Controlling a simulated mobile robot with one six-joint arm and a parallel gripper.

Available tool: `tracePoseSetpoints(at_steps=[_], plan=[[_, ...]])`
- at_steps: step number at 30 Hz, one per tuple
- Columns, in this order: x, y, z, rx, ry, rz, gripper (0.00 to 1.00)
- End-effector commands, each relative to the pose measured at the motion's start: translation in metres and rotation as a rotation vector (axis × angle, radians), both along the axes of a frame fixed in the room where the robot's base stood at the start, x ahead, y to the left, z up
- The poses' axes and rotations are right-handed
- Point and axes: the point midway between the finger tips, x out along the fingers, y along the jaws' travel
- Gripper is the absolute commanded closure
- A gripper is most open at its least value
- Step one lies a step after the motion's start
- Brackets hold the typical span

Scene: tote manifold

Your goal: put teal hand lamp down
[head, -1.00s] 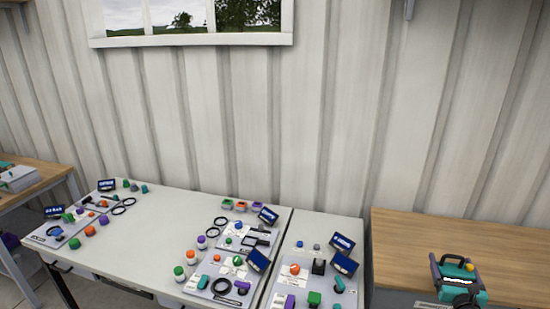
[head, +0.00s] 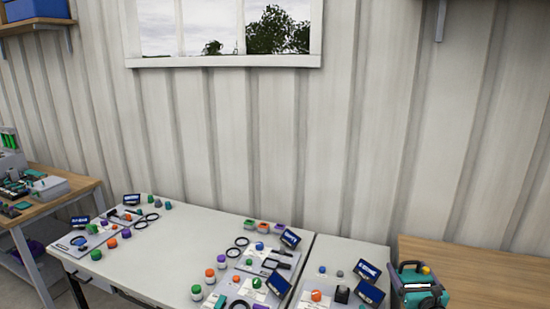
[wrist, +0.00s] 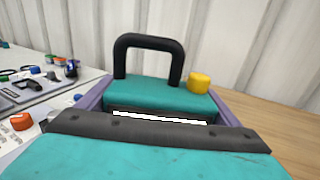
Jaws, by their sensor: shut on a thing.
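The teal hand lamp (head: 421,293) is at the lower right of the head view, in front of the near left end of the wooden bench top. It has a black loop handle and a yellow knob. The lamp (wrist: 155,95) fills the middle of the wrist view and looks upright. My gripper (wrist: 158,104) is shut on it, with a purple finger along each side. The lamp's underside is hidden, so I cannot tell whether it touches anything.
A wooden bench (head: 490,262) at the right looks bare. The white table (head: 175,245) left of it carries boards, small blue screens, coloured knobs and jars. Its middle has clear room. Another wooden table (head: 50,195) at far left holds parts. A corrugated wall stands behind.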

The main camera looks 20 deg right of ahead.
Motion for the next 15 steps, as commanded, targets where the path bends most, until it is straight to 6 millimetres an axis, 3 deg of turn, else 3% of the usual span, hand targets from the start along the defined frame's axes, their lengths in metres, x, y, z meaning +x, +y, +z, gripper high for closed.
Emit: tracePoseSetpoints(at_steps=[6,15], plan=[[0.045,0.057,0.000,0.000,-0.002,0.123,0.47],[0.094,0.144,0.001,0.000,-0.002,0.309,0.47]])
